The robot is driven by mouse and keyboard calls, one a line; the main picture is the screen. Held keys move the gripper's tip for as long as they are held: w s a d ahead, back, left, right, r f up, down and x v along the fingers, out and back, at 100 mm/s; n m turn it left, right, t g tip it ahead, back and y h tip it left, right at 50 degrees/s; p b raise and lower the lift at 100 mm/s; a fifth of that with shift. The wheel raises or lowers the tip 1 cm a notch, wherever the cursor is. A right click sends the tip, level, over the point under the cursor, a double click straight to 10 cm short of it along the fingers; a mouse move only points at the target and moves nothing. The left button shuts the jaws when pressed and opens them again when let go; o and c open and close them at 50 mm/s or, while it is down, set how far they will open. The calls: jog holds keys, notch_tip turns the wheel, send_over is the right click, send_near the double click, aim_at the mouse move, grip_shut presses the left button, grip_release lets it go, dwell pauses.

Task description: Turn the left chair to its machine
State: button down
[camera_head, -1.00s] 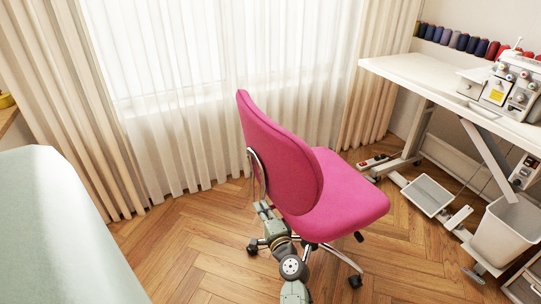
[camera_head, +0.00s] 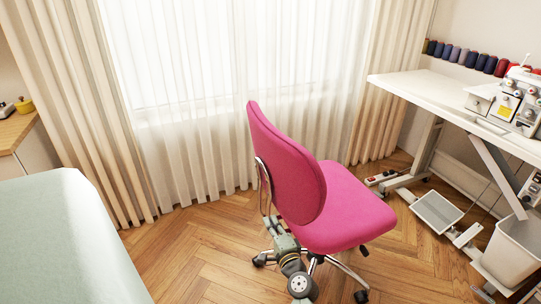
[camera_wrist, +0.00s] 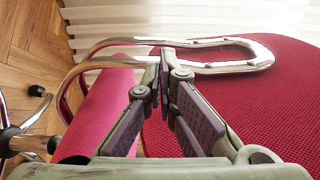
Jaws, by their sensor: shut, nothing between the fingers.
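The pink chair (camera_head: 345,205) stands in the middle of the head view on a chrome wheeled base. Its backrest (camera_head: 285,165) is at the left and its seat points right, toward the white machine table (camera_head: 430,92). A sewing machine (camera_head: 512,103) stands on that table. My gripper (camera_head: 268,221) is low behind the backrest, beside the chrome back support. In the wrist view my gripper (camera_wrist: 165,72) is shut, with its fingertips close to the chrome bar (camera_wrist: 235,62); whether they touch cannot be told. Pink fabric (camera_wrist: 245,100) fills the right side there.
A pale green covered surface (camera_head: 60,245) fills the lower left. Curtains (camera_head: 185,130) hang behind the chair. A pedal (camera_head: 436,212) and a white bin (camera_head: 515,250) are under the table at right. Wooden floor (camera_head: 190,255) is free left of the chair.

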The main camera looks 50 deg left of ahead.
jog(key=s+d+b, duration=0.1)
jog(key=s+d, duration=0.4)
jog(key=s, duration=0.4)
jog(key=shift+d, duration=0.2)
